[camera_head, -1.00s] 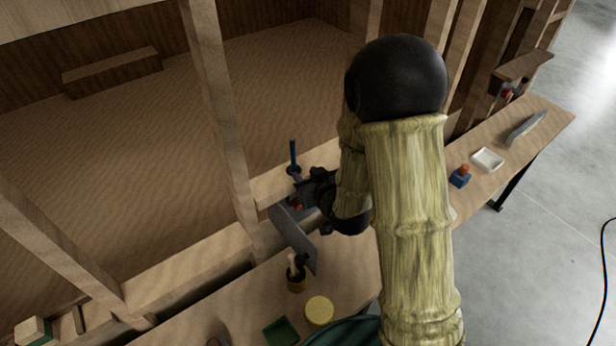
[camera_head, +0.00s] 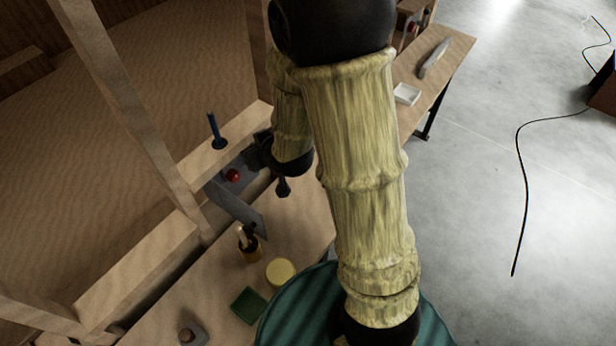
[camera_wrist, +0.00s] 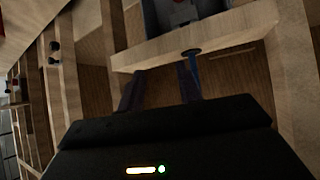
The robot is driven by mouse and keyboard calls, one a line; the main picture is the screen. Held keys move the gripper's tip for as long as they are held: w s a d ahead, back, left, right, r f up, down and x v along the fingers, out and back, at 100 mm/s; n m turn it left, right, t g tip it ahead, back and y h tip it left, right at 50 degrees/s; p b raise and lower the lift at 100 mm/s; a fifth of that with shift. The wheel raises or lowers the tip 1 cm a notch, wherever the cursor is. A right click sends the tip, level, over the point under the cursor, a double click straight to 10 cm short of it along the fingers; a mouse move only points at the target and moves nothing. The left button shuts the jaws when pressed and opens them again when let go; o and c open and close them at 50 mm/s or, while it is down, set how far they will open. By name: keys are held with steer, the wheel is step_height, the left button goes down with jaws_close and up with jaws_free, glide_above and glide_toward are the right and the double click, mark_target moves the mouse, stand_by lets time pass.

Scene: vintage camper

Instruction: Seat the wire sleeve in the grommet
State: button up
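A blue rod-like piece (camera_head: 213,124), which looks like the wire sleeve, stands nearly upright in a dark ring, apparently the grommet (camera_head: 219,144), on a wooden beam. In the wrist view the blue sleeve (camera_wrist: 195,76) runs from the dark grommet (camera_wrist: 190,52) down behind my gripper's body. How deep it sits cannot be told. My gripper (camera_head: 258,152) is to the right of the grommet, apart from the sleeve in the head view. In the wrist view the two dark fingers of my gripper (camera_wrist: 160,80) are spread with bare space between them; the sleeve shows beside the right finger.
A grey metal bracket (camera_head: 238,207) and red knob (camera_head: 233,175) are close below the gripper. A pot with tools (camera_head: 249,248), yellow disc (camera_head: 280,271) and green tray (camera_head: 248,305) lie on the bench. A wooden post (camera_head: 125,105) rises left of the grommet.

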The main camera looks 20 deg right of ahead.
steer(key=s+d+r+m+g+h, duration=0.1)
steer(key=s+d+g, duration=0.2)
steer(key=s, duration=0.4)
steer(key=s+d+r+m+g+h, duration=0.1)
steer(key=s+d+g, duration=0.3)
steer(key=s, duration=0.4)
steer(key=shift+d+r+m, duration=0.2)
steer(key=shift+d+m, duration=0.15)
steer(key=shift+m, duration=0.15)
steer(key=shift+o, duration=0.2)
steer(key=shift+w, duration=0.1)
stand_by(0.7)
